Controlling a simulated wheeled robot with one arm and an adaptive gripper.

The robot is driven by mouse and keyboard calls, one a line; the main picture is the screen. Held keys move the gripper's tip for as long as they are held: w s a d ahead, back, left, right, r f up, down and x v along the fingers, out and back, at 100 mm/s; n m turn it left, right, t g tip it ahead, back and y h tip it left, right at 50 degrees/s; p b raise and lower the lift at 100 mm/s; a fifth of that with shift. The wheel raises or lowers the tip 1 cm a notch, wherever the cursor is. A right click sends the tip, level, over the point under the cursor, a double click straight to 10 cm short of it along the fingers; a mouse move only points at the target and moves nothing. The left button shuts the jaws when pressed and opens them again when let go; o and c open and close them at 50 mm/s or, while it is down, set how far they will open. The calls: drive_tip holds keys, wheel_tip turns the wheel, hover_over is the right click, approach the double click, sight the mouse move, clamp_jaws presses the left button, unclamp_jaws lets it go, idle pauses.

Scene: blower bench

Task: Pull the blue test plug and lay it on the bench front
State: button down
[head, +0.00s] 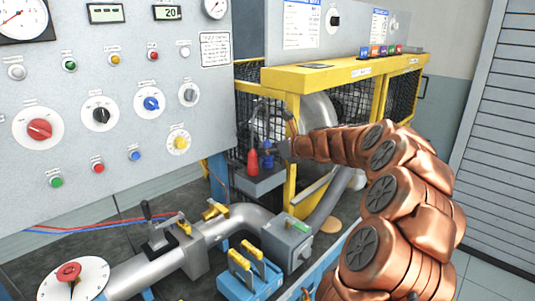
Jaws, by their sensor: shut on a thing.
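The blue test plug (267,160) is upright over a small grey socket box (259,185), just right of a red plug (252,162). My gripper (273,150) reaches in from the right at the blue plug and is shut on it. The fingers are small and dark here, and they cover part of the plug. I cannot tell whether the plug's lower end is still seated in the box. The bench front (205,288) is at the bottom of the head view.
A yellow guard frame (292,190) with mesh stands close behind my gripper. A grey control panel (120,120) rises at the left.

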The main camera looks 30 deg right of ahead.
sight(269, 141)
drive_tip(key=shift+r, duration=0.25)
drive_tip(key=shift+r+p, duration=1.8)
drive_tip(key=shift+p, duration=0.65)
